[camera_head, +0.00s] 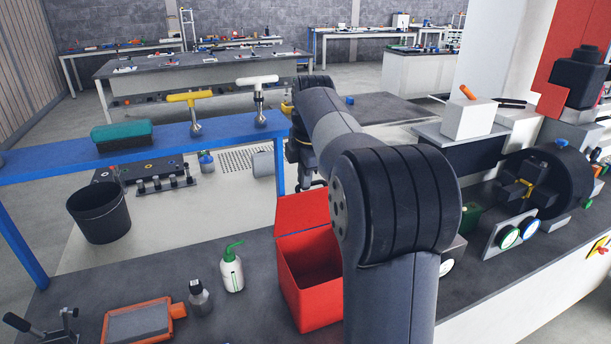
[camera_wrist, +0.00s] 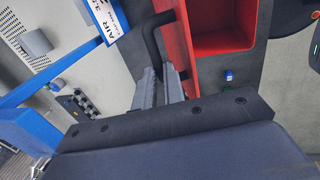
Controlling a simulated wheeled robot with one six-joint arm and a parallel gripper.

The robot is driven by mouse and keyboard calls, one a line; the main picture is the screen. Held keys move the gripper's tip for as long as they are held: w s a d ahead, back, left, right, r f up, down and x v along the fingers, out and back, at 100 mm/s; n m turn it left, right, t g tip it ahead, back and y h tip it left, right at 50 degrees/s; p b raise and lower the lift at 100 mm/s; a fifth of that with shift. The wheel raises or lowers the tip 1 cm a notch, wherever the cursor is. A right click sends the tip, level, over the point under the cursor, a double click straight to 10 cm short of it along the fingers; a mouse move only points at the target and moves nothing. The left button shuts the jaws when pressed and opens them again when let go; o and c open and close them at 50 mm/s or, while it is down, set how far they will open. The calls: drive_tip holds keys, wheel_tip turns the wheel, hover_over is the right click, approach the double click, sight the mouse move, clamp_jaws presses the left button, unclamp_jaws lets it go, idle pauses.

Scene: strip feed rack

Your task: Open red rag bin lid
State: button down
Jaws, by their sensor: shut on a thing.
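The red rag bin (camera_head: 312,293) stands on the dark bench in the head view, with its open top and dark inside showing. Its red lid (camera_head: 302,211) is raised at the back edge, standing steeply up. In the wrist view the bin (camera_wrist: 222,42) is at the upper right, and the lid (camera_wrist: 178,42) shows nearly edge-on beside it. A black bent handle (camera_wrist: 152,36) on the lid runs down between the fingers of my gripper (camera_wrist: 160,88), which is shut on it. In the head view my arm hides much of the gripper and the bin's right side.
A white bottle with a green nozzle (camera_head: 232,270), a grey bottle (camera_head: 199,298) and an orange-framed tray (camera_head: 138,325) stand left of the bin. A blue rail shelf (camera_head: 160,143) crosses behind. Machine parts (camera_head: 530,195) crowd the bench at the right.

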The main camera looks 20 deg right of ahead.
drive_tip(key=w+p, duration=0.7)
drive_tip(key=shift+w+f, duration=0.1)
drive_tip(key=c, duration=1.8)
unclamp_jaws()
drive_tip(key=shift+o, duration=0.2)
drive_tip(key=v, duration=1.1)
drive_tip(key=shift+b, duration=0.35)
